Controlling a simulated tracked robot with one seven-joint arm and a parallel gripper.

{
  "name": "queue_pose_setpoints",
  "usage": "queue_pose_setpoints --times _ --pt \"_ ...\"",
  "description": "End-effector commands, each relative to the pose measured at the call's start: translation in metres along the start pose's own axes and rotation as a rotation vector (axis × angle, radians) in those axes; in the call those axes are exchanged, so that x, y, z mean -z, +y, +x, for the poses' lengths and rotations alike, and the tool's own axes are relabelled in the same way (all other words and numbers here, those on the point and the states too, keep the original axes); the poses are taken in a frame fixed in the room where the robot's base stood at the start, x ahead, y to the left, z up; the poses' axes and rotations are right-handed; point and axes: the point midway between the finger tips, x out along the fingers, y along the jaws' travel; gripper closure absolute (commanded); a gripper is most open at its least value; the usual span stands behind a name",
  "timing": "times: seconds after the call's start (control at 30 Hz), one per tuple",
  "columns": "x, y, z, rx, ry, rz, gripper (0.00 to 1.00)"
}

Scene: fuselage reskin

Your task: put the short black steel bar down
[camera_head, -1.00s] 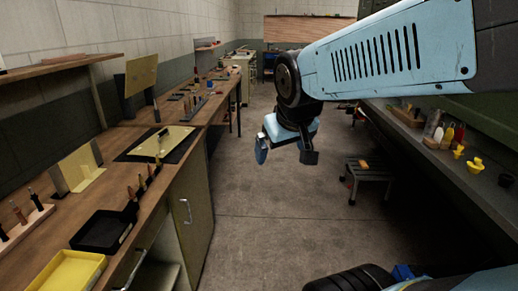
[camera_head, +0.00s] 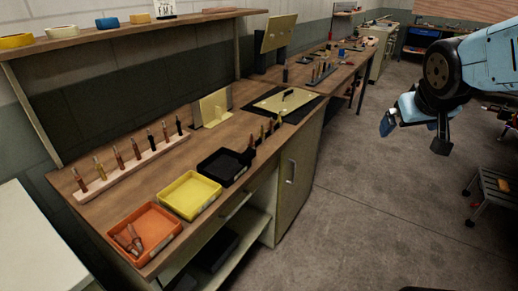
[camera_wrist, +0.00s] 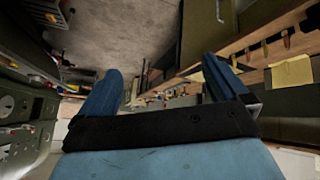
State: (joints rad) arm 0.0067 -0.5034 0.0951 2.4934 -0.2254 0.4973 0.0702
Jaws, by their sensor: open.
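My gripper (camera_head: 414,132) hangs at the right of the head view, over the floor and apart from the bench. In the wrist view my gripper (camera_wrist: 165,88) has its two blue fingers wide apart with nothing between them. A small dark piece (camera_head: 287,96) lies on a pale yellow panel (camera_head: 270,104) on the bench. It is too small to tell whether it is the short black steel bar. I make out no other clear candidate for the bar.
The wooden bench (camera_head: 150,194) along the left wall carries orange (camera_head: 170,238), yellow (camera_head: 211,203) and black trays (camera_head: 222,180) and a rack of tools (camera_head: 130,171). A shelf (camera_head: 120,36) runs above it. A step stool (camera_head: 490,195) stands at the right. The aisle floor (camera_head: 360,210) is clear.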

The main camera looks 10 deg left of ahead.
Motion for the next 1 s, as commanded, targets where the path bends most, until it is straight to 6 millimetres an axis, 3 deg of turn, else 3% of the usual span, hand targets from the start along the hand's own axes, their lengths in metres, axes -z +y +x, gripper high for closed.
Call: queue_pose_setpoints --times 0.27,0.5,0.77,1.0 --pt "0.049 -0.036 0.072 0.049 0.148 -0.202 0.00" --pt "0.073 -0.093 0.126 0.192 0.283 -0.356 0.00" --pt "0.073 -0.175 0.167 0.443 0.418 -0.478 0.00" --pt "0.051 -0.251 0.182 0.739 0.519 -0.522 0.00"
